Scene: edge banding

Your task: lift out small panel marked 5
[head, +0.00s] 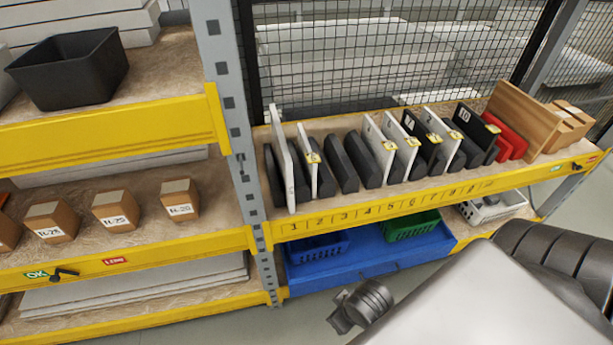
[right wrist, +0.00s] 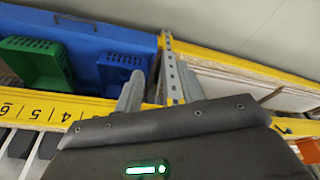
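The numbered rack shelf (head: 345,218) holds a row of upright small panels and dark dividers. A white panel (head: 376,140) stands upright above about the 5 on the shelf's yellow edge, with another white panel (head: 400,140) just right of it. I cannot read a 5 on either panel. My right gripper (right wrist: 158,92) shows two grey fingers spread apart in the right wrist view, with nothing seen between them. The shelf edge and a perforated post lie beyond them. In the head view my right arm fills the lower right, below the shelf. My left gripper is not seen.
Taller white panels (head: 283,155) stand at the row's left end; black panels, red pieces (head: 508,135) and a wooden block (head: 530,115) stand at the right. A blue drawer (head: 350,265) with a green basket (head: 410,225) sits below. A perforated post (head: 240,140) borders the left.

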